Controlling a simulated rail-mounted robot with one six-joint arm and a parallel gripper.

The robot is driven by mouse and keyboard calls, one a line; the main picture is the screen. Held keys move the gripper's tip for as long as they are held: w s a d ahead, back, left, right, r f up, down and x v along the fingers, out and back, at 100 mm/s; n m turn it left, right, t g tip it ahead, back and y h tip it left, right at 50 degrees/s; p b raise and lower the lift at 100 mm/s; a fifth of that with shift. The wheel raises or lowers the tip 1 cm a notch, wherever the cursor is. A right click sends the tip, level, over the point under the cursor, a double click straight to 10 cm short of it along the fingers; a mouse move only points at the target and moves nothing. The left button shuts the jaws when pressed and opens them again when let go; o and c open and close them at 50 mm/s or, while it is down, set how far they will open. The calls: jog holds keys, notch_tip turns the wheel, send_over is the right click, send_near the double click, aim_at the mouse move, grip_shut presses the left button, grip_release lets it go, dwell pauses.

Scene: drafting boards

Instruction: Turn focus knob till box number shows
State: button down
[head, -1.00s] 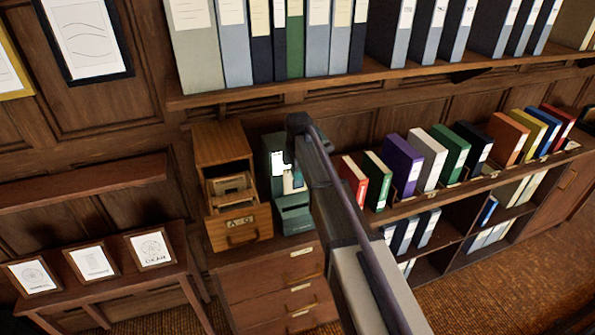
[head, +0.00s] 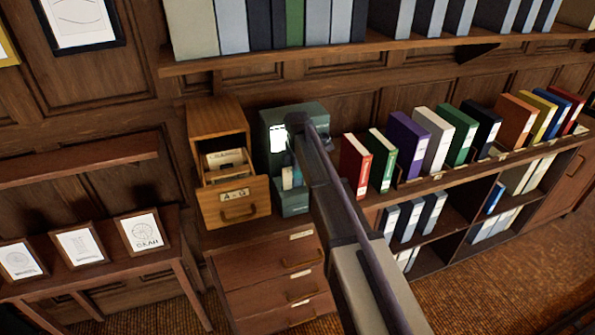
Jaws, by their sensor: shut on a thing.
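A dark green reader (head: 273,118) stands on top of the wooden drawer cabinet, right of the wooden card box. Its small lit screen (head: 278,138) shows at its left side, with faint marks too small to read as a number. Pale blue-white parts (head: 287,178) show in its lower opening; I cannot tell what they are. Its base (head: 292,208) juts out at the front. My arm reaches up from the lower right and covers the reader's right side. My gripper and the focus knob are hidden behind the arm.
The wooden card box (head: 217,122) has its labelled drawer (head: 235,204) pulled out, close left of the reader. Coloured binders stand on the shelf (head: 440,182) to the right. A shelf of tall binders (head: 400,48) overhangs above. Framed sheets (head: 143,231) stand on a side table at left.

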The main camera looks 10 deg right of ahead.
jog(key=shift+f+b, duration=0.85)
jog(key=c, duration=1.2)
grip_release()
jog(key=shift+r, duration=0.15)
notch_tip(320, 180, up, 11)
jog(key=p, duration=1.1)
jog(key=shift+f, duration=0.2)
